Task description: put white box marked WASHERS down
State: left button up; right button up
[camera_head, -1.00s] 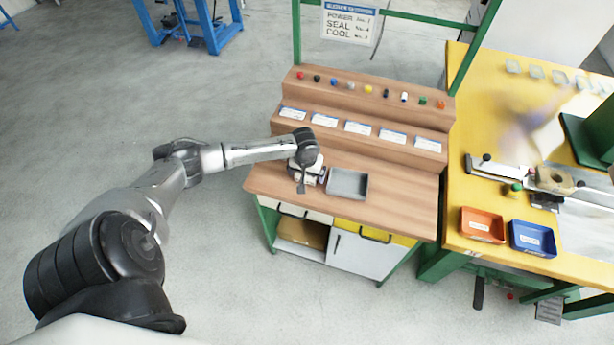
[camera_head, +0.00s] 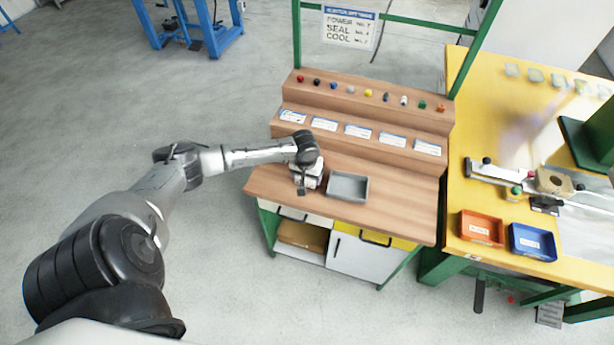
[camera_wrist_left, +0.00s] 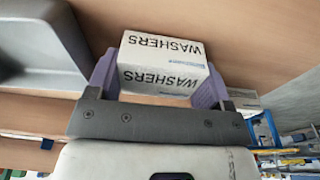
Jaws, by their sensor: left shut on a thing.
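The white box marked WASHERS (camera_wrist_left: 162,65) is between the two purple fingers of my left gripper (camera_wrist_left: 158,85) in the left wrist view. The gripper is shut on it. In the head view, my left gripper (camera_head: 303,185) is over the left part of the wooden bench top (camera_head: 400,205), left of a grey tray (camera_head: 348,187). The white box (camera_head: 312,172) is partly hidden there by the gripper and wrist. I cannot tell whether the box touches the bench top. My right gripper is not in view.
The grey tray stands close on the right of the gripper. Behind it rise wooden steps with labels and several coloured knobs (camera_head: 367,92). A yellow table (camera_head: 458,200) with an orange bin (camera_head: 481,228) and a blue bin (camera_head: 532,241) is to the right. The bench top right of the tray is clear.

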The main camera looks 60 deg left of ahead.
pick_arm(q)
jog(key=r, duration=0.2)
jog(key=d+r+p, duration=0.1)
jog(key=r, duration=0.1)
jog(key=shift+w+r+p, duration=0.2)
jog(key=shift+r+p, duration=0.1)
jog(key=w+d+r+p, duration=0.25)
jog(key=d+r, duration=0.35)
jog(key=d, duration=0.4)
jog(key=s+d+r+m, duration=0.2)
jog(key=s+d+m, duration=0.4)
jog(key=d, duration=0.6)
jog(key=w+d+r+m, duration=0.2)
jog(key=d+r, duration=0.5)
jog(key=r, duration=0.2)
jog(key=w+d+r+h, duration=0.15)
jog(key=w+r, duration=0.35)
jog(key=r, duration=0.6)
jog(key=s+r+p, duration=0.3)
jog(key=r+p, duration=0.7)
jog(key=p, duration=0.1)
jog(key=s+r+p, duration=0.3)
jog(key=r+p, duration=0.7)
jog(key=p, duration=0.1)
jog(key=s+r+p, duration=0.2)
jog(key=r+p, duration=0.9)
jog(key=shift+s+p, duration=0.4)
jog(key=shift+f+y, duration=0.1)
jog(key=shift+y, duration=0.15)
